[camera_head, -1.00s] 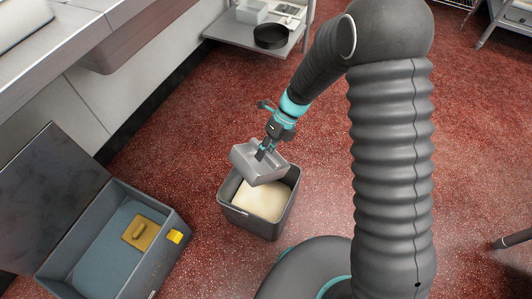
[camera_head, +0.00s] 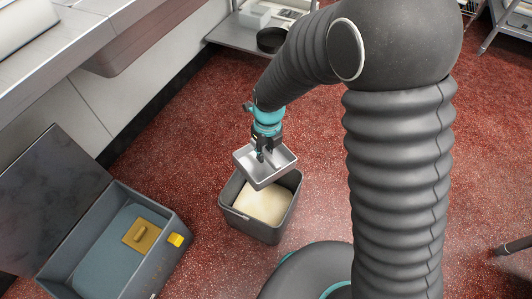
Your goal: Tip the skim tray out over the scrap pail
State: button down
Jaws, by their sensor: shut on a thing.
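The skim tray (camera_head: 272,169) is a small light grey rectangular tray, held above the back part of the scrap pail. Its hollow side faces up toward the camera and its inside looks bare. My gripper (camera_head: 264,152) is shut on the tray's back side, with one finger showing inside it. The scrap pail (camera_head: 237,215) is a dark grey open bin on the floor. A pale cream mass (camera_head: 265,204) lies in it. The tray hides part of the pail's back rim.
An open grey chest (camera_head: 165,262) with a tan handled block (camera_head: 141,235) and a yellow latch (camera_head: 175,240) stands at the left. A low shelf (camera_head: 228,33) with a black pan (camera_head: 271,40) is at the back. Red floor (camera_head: 185,150) around the pail is clear.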

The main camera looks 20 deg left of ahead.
jog(key=shift+r+t, duration=0.2)
jog(key=shift+t, duration=0.1)
jog(key=shift+r, duration=1.5)
